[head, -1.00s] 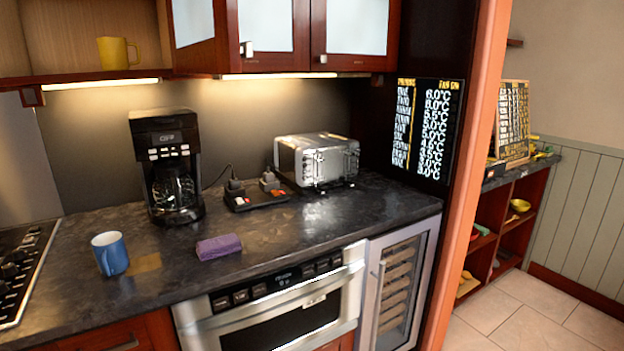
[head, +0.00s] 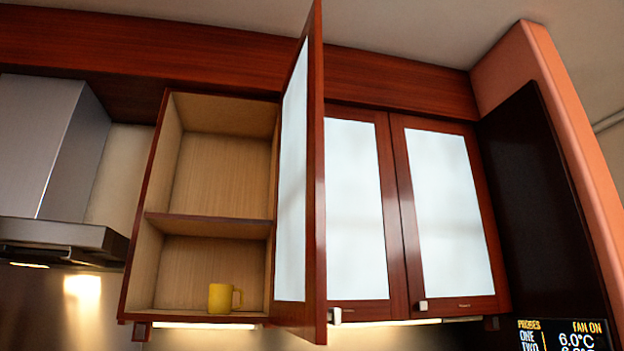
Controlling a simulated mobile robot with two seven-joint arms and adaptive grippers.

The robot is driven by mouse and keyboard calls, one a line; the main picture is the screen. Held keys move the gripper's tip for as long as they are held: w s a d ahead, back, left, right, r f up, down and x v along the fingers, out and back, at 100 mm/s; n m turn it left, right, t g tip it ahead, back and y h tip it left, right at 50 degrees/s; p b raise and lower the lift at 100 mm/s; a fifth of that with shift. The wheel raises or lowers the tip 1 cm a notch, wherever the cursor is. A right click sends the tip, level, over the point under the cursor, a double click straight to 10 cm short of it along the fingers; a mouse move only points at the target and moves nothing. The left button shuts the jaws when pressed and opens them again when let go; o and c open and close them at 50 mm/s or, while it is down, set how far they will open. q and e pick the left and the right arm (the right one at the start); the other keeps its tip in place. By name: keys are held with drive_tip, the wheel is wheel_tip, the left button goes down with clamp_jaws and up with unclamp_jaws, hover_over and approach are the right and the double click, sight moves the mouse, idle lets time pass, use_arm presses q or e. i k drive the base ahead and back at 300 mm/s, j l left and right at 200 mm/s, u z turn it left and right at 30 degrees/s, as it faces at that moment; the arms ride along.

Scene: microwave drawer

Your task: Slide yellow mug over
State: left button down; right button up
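The yellow mug (head: 221,298) stands upright on the bottom shelf of the open wall cabinet (head: 155,218), towards the right side of that shelf. Its handle points right. The mug is close to the cabinet's right inner wall, with bare shelf to its left. Neither of my grippers shows in the head view.
The cabinet's frosted-glass door (head: 313,180) stands swung open towards me, just right of the mug. Two closed frosted doors (head: 355,210) are further right. A range hood (head: 55,170) is at the left. The cabinet's upper shelf (head: 210,226) is empty.

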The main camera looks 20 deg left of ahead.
sight(220, 295)
drive_tip(key=i+l, duration=0.15)
drive_tip(key=l, duration=0.15)
drive_tip(key=i+l, duration=0.35)
drive_tip(key=l, duration=0.25)
drive_tip(key=i+l+u, duration=0.15)
drive_tip(key=u, duration=0.3)
drive_tip(key=l+u, duration=0.45)
drive_tip(key=u, duration=0.65)
drive_tip(key=k+j, duration=0.35)
drive_tip(key=i+j+z, duration=0.2)
drive_tip(key=j, duration=0.15)
drive_tip(key=k, duration=0.05)
